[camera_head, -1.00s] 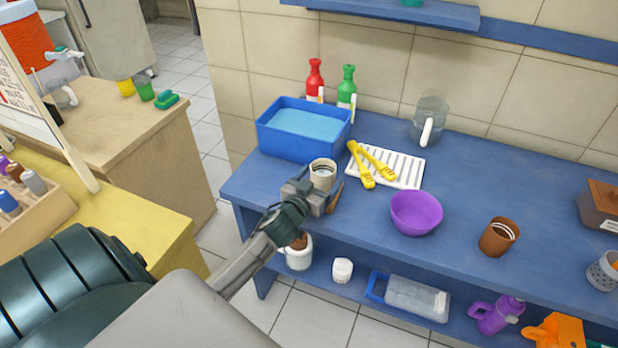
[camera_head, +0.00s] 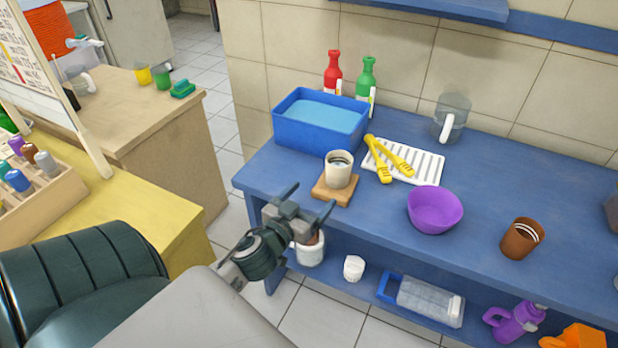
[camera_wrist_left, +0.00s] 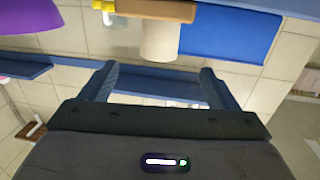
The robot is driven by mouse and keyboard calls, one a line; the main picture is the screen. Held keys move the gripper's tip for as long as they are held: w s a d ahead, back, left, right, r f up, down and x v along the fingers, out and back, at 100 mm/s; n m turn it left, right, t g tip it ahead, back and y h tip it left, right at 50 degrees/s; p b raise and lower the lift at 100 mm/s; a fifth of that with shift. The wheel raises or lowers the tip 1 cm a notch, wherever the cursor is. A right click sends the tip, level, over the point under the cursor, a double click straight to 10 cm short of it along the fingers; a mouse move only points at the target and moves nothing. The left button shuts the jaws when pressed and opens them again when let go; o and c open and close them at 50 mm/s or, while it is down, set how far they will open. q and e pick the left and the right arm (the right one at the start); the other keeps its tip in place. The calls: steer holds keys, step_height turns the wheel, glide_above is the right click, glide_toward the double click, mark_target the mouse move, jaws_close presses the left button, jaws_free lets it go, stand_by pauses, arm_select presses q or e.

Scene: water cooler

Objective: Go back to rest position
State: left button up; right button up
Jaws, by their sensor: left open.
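My left gripper (camera_head: 312,200) is open and empty, in front of the blue table's front edge in the head view. A cream cup (camera_head: 339,168) stands upright on a small wooden coaster (camera_head: 335,190) near that edge, just beyond the fingertips and apart from them. In the left wrist view, the cup (camera_wrist_left: 159,42) shows upside down beyond the open jaws (camera_wrist_left: 160,75). My right gripper is not in view.
The blue table (camera_head: 480,185) holds a blue water tub (camera_head: 318,122), yellow tongs on a white rack (camera_head: 428,165), a purple bowl (camera_head: 434,208) and a brown cup (camera_head: 522,238). A lower shelf (camera_head: 470,270) holds several items. A yellow counter (camera_head: 150,212) stands at left.

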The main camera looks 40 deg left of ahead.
arm_select(q)
steer(key=shift+f, duration=0.1)
stand_by(0.4)
steer(key=s+d+f+m+g+h, duration=0.1)
steer(key=s+d+f+g, duration=0.3)
steer(key=s+f+g, duration=0.45)
steer(key=s+d+f+m+g, duration=0.1)
steer(key=s+d+f+g, duration=0.35)
steer(key=s, duration=0.75)
steer(key=s+a+f+g+p, duration=0.1)
steer(key=a+f, duration=0.1)
steer(key=f, duration=1.4)
steer(key=s+a+f+g+p, duration=0.1)
steer(key=f, duration=1.6)
steer(key=s+f, duration=0.8)
steer(key=f, duration=0.1)
steer(key=shift+a+g, duration=0.4)
steer(key=shift+a, duration=0.05)
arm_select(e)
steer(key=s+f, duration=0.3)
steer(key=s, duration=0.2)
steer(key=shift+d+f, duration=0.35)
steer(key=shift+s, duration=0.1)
